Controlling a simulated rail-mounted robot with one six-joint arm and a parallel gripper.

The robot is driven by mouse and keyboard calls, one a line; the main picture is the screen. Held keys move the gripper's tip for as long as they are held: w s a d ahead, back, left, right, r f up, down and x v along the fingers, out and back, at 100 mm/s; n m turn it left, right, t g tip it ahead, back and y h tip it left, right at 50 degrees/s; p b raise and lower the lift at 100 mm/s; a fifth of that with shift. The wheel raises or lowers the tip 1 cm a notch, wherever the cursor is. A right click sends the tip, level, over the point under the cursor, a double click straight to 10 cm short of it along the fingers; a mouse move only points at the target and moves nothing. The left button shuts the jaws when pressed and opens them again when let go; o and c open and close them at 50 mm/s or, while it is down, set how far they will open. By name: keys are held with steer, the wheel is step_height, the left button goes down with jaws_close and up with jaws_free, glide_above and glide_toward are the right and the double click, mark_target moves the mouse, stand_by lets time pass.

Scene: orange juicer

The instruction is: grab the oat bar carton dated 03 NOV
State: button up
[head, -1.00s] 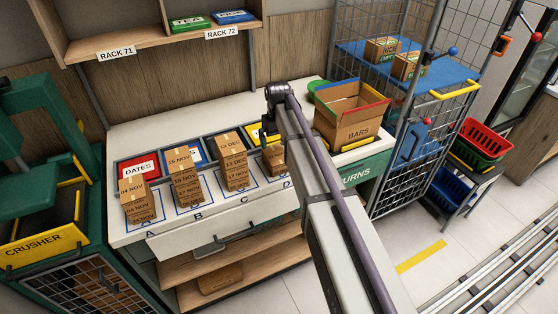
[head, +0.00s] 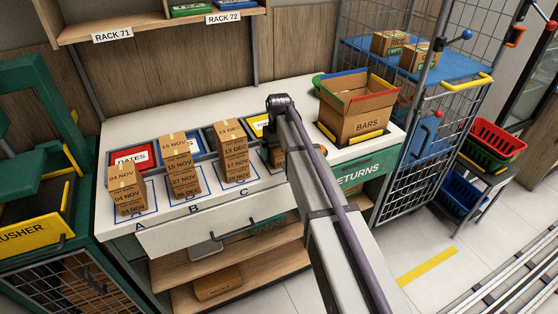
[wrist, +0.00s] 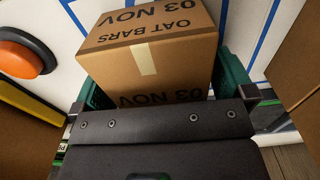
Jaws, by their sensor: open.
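The oat bar carton (wrist: 150,60) is a brown box with a pale tape strip. In the head view my arm hides most of the cartons at spot D (head: 277,157) and the gripper itself.
Dated carton stacks stand at A (head: 126,190), B (head: 182,165) and C (head: 232,155). An open BARS box (head: 357,110) stands at the counter's right, above the RETURNS label (head: 358,175). An orange button (wrist: 25,55) shows at left in the wrist view.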

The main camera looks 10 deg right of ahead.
steer(key=shift+f, duration=0.1)
steer(key=shift+c, duration=0.3)
steer(key=c, duration=0.9)
steer(key=shift+o, duration=0.2)
step_height(320, 180, up, 10)
steer(key=p, duration=1)
steer(key=shift+p, duration=0.4)
